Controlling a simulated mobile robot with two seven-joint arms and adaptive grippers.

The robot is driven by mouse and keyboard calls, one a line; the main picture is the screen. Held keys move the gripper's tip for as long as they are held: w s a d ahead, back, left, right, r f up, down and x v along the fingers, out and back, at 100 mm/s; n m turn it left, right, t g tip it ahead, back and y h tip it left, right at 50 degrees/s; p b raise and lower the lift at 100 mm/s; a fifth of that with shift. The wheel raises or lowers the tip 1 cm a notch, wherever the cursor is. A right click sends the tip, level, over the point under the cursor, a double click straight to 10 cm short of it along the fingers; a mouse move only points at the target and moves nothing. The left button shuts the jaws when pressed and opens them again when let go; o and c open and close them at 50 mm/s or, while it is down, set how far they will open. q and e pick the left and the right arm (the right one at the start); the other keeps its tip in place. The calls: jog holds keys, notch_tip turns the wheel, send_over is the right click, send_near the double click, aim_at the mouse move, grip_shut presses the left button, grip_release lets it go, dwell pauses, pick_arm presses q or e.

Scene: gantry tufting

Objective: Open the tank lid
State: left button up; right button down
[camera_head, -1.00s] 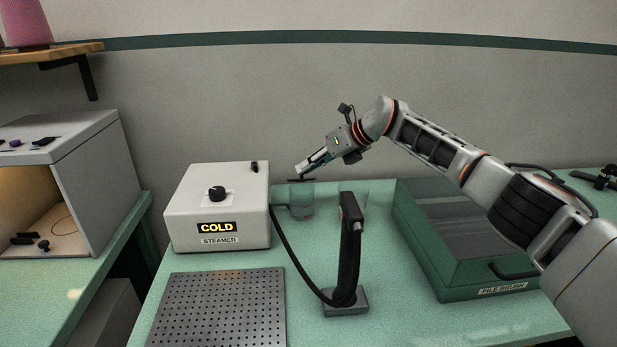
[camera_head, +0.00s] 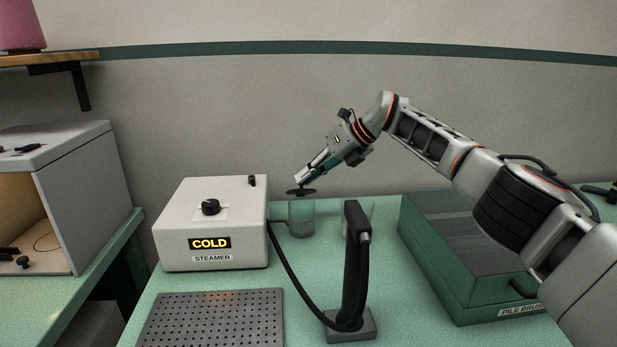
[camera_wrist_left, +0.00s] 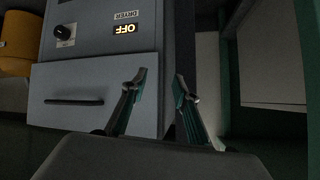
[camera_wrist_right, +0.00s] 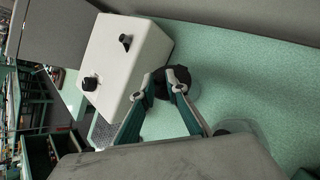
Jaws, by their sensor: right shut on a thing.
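The steamer (camera_head: 215,228) is a white box reading COLD, with a black knob. A clear tank (camera_head: 301,220) stands at its right side. My right gripper (camera_head: 301,184) is shut on the dark round lid (camera_head: 301,192), which is held just above the tank with a small gap visible. In the right wrist view, the lid (camera_wrist_right: 180,88) is at the fingertips (camera_wrist_right: 163,82) and covers part of the tank below. My left gripper (camera_wrist_left: 160,82) is open and empty in the left wrist view, before a grey dryer (camera_wrist_left: 95,100) reading OFF.
A black steamer wand (camera_head: 354,270) stands upright on the table with its hose. Another clear container (camera_head: 366,216) stands partly behind it. A green pile brush box (camera_head: 455,270) is to the right, a perforated plate (camera_head: 212,320) in front.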

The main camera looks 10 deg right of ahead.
jog(key=c, duration=2)
grip_release()
jog(key=shift+f, duration=0.1)
jog(key=shift+s+d+r, duration=0.1)
jog(key=shift+d+r, duration=0.3)
jog(key=shift+r, duration=0.1)
jog(key=v, duration=1)
jog(key=shift+s+d+r, duration=0.2)
jog(key=shift+s+r, duration=0.05)
